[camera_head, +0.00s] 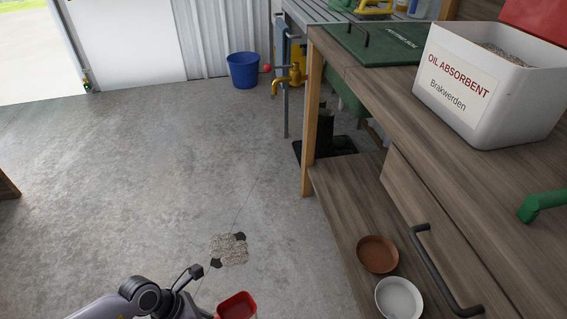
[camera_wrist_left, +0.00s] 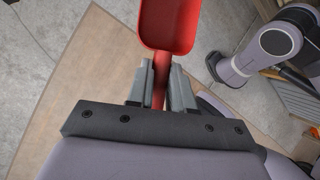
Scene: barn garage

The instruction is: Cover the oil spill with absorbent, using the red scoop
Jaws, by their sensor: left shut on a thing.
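The oil spill (camera_head: 240,237) is on the concrete floor in the head view. Pale grey granules (camera_head: 230,251) lie over most of it, with dark patches showing at the upper right and lower left edges. My left gripper (camera_wrist_left: 160,85) is shut on the handle of the red scoop (camera_wrist_left: 170,22). In the head view the scoop (camera_head: 237,304) is at the bottom edge, just below the spill and apart from it. The scoop's visible inside looks bare red. The white absorbent bin (camera_head: 462,84), labelled "OIL ABSORBENT", stands open on the bench with granules inside. My right gripper is not in view.
A wooden bench (camera_head: 350,75) with a drawer handle (camera_head: 440,270) runs along the right. A brown bowl (camera_head: 377,254) and a white bowl (camera_head: 398,298) sit on its lower shelf. A blue bucket (camera_head: 243,71) stands at the back. The floor left of the spill is clear.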

